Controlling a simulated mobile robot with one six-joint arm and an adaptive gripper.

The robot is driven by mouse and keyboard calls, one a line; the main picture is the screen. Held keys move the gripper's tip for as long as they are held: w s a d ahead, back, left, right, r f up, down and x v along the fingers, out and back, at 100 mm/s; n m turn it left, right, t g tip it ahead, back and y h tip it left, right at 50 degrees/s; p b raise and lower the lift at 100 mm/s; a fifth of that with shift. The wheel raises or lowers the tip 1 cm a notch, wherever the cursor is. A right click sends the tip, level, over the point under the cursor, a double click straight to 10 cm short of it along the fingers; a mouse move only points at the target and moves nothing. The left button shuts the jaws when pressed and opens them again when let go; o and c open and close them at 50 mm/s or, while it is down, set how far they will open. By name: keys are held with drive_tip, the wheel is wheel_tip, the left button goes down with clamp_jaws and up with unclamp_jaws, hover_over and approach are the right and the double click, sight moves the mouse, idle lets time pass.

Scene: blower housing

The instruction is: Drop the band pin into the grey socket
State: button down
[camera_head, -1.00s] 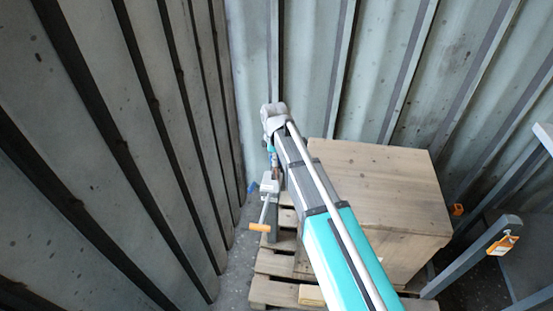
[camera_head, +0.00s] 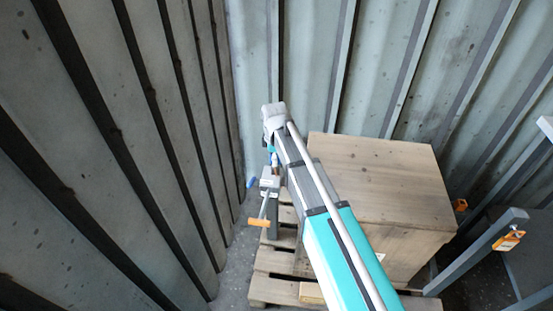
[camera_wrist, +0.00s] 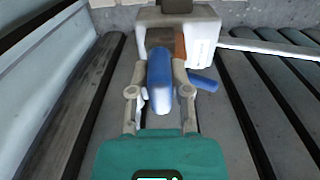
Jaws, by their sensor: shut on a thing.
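My gripper (camera_wrist: 161,58) is shut, with a rounded blue piece (camera_wrist: 160,85) between its pale fingers in the wrist view. I take this piece for the band pin; a brown part shows just beyond it, and its lower end is hidden. A pale grey block with a label (camera_wrist: 205,42) lies just beyond the fingertips. In the head view this block (camera_head: 270,181) sits on a grey post, directly below my gripper (camera_head: 274,158). The socket opening is not clearly visible, and I cannot tell whether the pin touches it.
A blue knob (camera_head: 251,182) and an orange-ended handle (camera_head: 259,222) stick out from the block. A wooden crate (camera_head: 375,180) stands on a pallet (camera_head: 275,260) to the right. Ribbed metal walls close off the left and back. A grey rail (camera_head: 475,252) is at right.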

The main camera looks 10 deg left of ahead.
drive_tip(key=shift+f, duration=0.15)
idle(0.5)
drive_tip(key=shift+c, duration=2.4)
unclamp_jaws()
